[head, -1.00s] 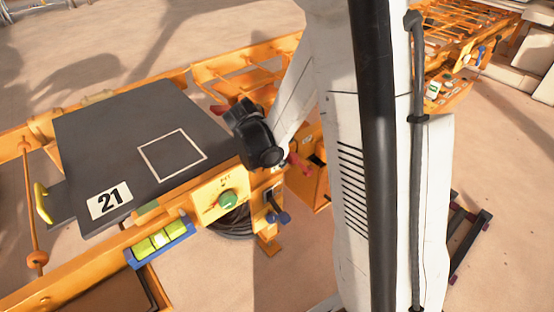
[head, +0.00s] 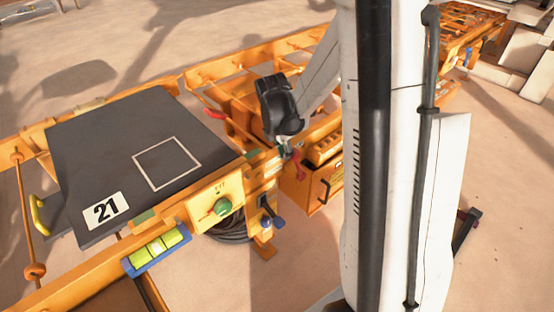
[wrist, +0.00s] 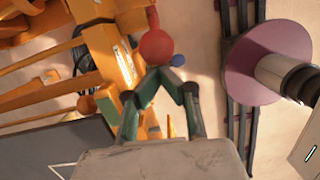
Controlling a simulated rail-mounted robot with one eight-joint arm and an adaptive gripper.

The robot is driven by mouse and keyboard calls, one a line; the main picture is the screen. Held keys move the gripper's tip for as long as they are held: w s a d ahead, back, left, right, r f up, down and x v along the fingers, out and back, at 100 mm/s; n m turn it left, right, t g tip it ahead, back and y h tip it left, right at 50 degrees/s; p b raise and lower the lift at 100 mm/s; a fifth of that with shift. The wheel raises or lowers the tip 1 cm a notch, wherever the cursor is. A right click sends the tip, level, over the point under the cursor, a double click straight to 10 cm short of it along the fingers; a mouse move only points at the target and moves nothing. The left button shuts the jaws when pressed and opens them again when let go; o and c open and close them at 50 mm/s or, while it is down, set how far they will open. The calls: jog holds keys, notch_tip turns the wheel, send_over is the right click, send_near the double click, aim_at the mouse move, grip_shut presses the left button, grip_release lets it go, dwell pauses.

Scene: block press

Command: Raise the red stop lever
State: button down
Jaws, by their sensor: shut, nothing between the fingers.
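The red stop lever (head: 299,168) is at the right end of the orange press frame in the head view, just below my gripper. It seems to point downward there. In the wrist view its round red knob (wrist: 156,47) shows large just beyond my fingertips. My gripper (head: 286,150) is shut and empty, with its fingers meeting in a point. In the wrist view the fingertips (wrist: 160,72) overlap the knob's near edge; I cannot tell whether they touch it. Part of the lever's shaft is hidden.
A dark plate (head: 100,150) marked 21 lies left. A green knob (head: 222,207) and a blue-knobbed lever (head: 272,220) are on the near panel. A yellow-green level (head: 156,247) is in front. Another red handle (head: 214,114) is behind. An orange box (head: 312,190) stands right.

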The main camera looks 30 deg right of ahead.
jog(key=w+d+y+b, duration=0.1)
jog(key=w+d+y, duration=0.1)
jog(key=d, duration=1.5)
jog(key=shift+w, duration=0.4)
jog(key=shift+f, duration=0.15)
jog(key=w+d+r+p, duration=0.1)
jog(key=d+r+p, duration=0.2)
jog(key=d+r, duration=0.3)
jog(key=shift+w+d+r+p, duration=0.2)
jog(key=shift+d+r+p, duration=0.1)
jog(key=shift+r, duration=0.45)
